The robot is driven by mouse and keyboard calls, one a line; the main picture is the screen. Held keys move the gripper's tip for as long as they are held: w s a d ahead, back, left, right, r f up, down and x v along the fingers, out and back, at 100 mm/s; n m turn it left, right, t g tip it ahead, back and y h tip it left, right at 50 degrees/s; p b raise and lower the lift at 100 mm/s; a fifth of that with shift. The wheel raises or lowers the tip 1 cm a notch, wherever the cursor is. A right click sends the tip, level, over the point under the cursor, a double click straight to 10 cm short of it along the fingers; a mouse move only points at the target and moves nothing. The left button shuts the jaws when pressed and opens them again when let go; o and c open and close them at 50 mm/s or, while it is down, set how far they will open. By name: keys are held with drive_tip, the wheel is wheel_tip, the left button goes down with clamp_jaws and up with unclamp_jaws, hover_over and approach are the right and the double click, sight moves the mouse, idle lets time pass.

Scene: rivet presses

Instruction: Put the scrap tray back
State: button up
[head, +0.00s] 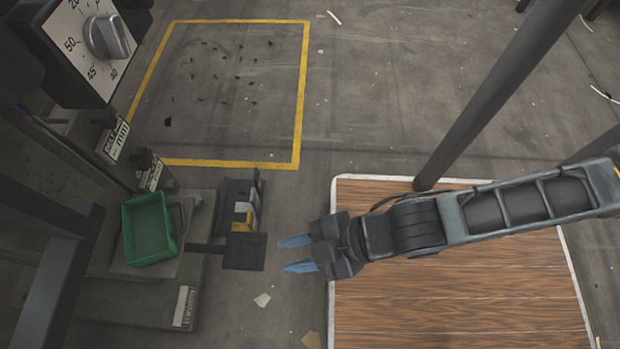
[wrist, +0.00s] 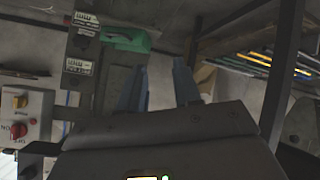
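A green open-topped tray (head: 150,228), likely the scrap tray, sits on a grey ledge at the base of the press on the left. Part of it also shows in the wrist view (wrist: 125,40) at the upper left, beyond the fingers. My gripper (head: 294,254) is to the right of the tray, well apart from it, and points left. Its two blue fingers stand apart with nothing between them; they also show in the wrist view (wrist: 160,88). The tray looks empty, though its near inside is shaded.
A dark pedal unit (head: 241,220) stands between the tray and my gripper. A dial (head: 107,36) hangs at the upper left. A yellow floor outline (head: 300,95) encloses dark bits. A wooden platform (head: 450,295) lies below my arm. A dark post (head: 490,100) rises behind it.

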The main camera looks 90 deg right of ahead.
drive_tip(key=s+d+r+m+t, duration=0.1)
drive_tip(key=d+r+m+t, duration=0.1)
drive_tip(key=r, duration=0.6)
drive_tip(key=s+d+r+m+t+h, duration=0.1)
drive_tip(key=s+d+r+m+t, duration=0.1)
drive_tip(key=r, duration=0.6)
drive_tip(key=shift+d+m, duration=0.55)
drive_tip(key=shift+m, duration=0.35)
drive_tip(key=shift+r, duration=0.1)
wheel_tip(320, 180, up, 25)
drive_tip(key=p, duration=2.5)
drive_tip(key=shift+r, duration=0.1)
